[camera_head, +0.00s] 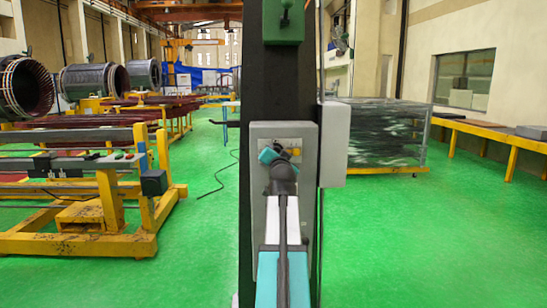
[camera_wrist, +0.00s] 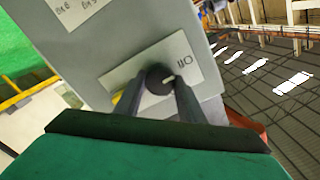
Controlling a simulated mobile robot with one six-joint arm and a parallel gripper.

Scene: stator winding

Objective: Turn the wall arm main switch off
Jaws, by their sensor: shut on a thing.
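The grey switch box (camera_head: 309,200) is fixed to a dark upright column. In the wrist view its face fills the middle, with a pale label plate (camera_wrist: 122,80) around a round black switch knob (camera_wrist: 158,77). My gripper (camera_wrist: 160,92) is shut on the knob, one dark finger on each side. In the head view my arm and gripper hide the knob. A yellow part (camera_wrist: 117,97) shows partly behind the left finger.
The dark column (camera_head: 256,85) carries a green box (camera_head: 284,22) above and a grey box (camera_head: 333,145) to the right. A yellow frame (camera_head: 90,215) stands left, a wire-sided rack (camera_head: 385,135) right. The green floor (camera_head: 420,245) is clear at front right.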

